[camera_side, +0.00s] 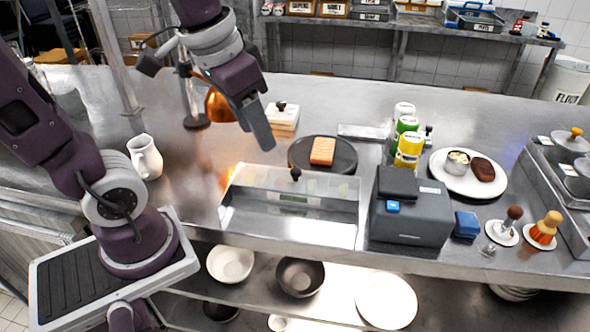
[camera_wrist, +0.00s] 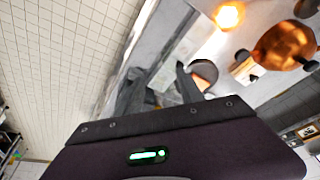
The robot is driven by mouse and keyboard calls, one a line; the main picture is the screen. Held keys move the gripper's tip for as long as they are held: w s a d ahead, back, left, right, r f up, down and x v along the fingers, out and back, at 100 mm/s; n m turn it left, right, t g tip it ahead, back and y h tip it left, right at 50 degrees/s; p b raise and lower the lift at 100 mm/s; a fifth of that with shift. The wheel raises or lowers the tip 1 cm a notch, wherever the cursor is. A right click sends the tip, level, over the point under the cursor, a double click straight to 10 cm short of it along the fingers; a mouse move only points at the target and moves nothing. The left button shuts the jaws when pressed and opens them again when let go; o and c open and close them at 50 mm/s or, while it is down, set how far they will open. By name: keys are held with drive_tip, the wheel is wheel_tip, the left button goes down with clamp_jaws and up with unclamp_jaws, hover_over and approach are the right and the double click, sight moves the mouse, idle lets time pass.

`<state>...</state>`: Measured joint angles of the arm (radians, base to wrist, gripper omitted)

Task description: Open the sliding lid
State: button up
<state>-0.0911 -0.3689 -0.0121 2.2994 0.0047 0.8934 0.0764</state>
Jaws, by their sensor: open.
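The sliding lid (camera_side: 318,183) looks like a clear panel over a shallow rectangular steel bin set in the counter. Its small black knob (camera_side: 295,174) stands near the middle of the bin's back edge. I cannot tell how far the lid covers the bin. My gripper (camera_side: 264,143) is in the air behind and left of the knob, apart from it, pointing down and tilted. In the wrist view the two grey fingers of my gripper (camera_wrist: 160,88) stand apart with nothing held.
A dark round plate with an orange block (camera_side: 322,150) sits just behind the bin. A copper heat lamp (camera_side: 218,105) and white pitcher (camera_side: 145,157) are left.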

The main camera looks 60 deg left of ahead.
drive_tip(key=w+a+f+g, duration=0.25)
drive_tip(key=w+f, duration=0.25)
drive_tip(key=w, duration=0.3)
hover_over(296, 170)
drive_tip(key=shift+g, duration=0.45)
drive_tip(key=f, duration=0.4)
drive_tip(key=shift+s+d, duration=0.15)
drive_tip(key=shift+s, duration=0.05)
drive_tip(key=f, duration=0.7)
drive_tip(key=shift+w+f, duration=0.2)
drive_tip(key=shift+f, duration=0.2)
clamp_jaws()
